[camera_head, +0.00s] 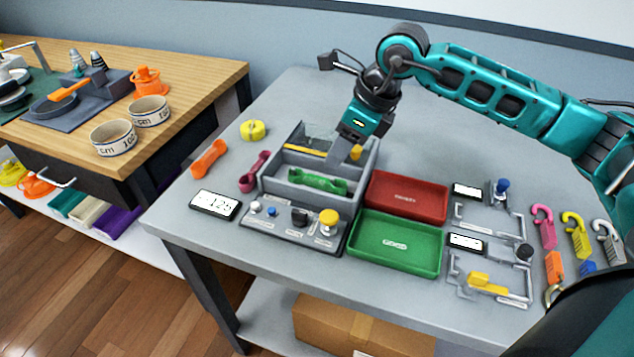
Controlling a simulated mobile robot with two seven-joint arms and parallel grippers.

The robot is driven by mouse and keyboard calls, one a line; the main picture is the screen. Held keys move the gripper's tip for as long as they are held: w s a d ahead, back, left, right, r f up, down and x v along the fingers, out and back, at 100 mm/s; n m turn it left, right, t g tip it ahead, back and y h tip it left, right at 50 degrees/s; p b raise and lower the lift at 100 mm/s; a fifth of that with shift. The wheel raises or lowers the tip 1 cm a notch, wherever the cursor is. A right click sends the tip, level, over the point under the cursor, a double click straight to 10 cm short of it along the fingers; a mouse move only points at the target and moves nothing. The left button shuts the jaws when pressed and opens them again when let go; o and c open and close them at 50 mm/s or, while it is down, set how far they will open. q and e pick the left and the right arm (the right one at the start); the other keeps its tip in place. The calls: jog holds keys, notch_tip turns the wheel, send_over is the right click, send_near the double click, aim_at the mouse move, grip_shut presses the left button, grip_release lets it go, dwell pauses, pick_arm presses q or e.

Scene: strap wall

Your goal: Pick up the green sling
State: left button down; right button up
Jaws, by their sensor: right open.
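The green sling (318,181), a short strap with rounded ends, lies in the front compartment of a grey divided box (268,186) on the grey table. My right gripper (353,142) reaches down from above over the back right of this box, behind the sling and apart from it. It is open, and its fingertips are small and partly hard to make out against the box. A small yellow-orange piece (356,153) shows just below it. My left gripper is out of view.
An orange sling (209,158) and a magenta sling (255,172) lie left of the box. A knobbed panel (290,222) stands in front. A red tray (407,197) and a green tray (395,244) are at its right. The table behind is mostly clear.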

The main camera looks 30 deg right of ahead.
aim_at(317, 177)
jog(key=x, duration=0.3)
jog(key=shift+f, duration=0.1)
jog(key=shift+a+x, duration=0.25)
jog(key=shift+x, duration=1.1)
jog(key=shift+a+x, duration=0.25)
jog(key=shift+x, duration=1.15)
jog(key=shift+c, duration=0.4)
grip_shut()
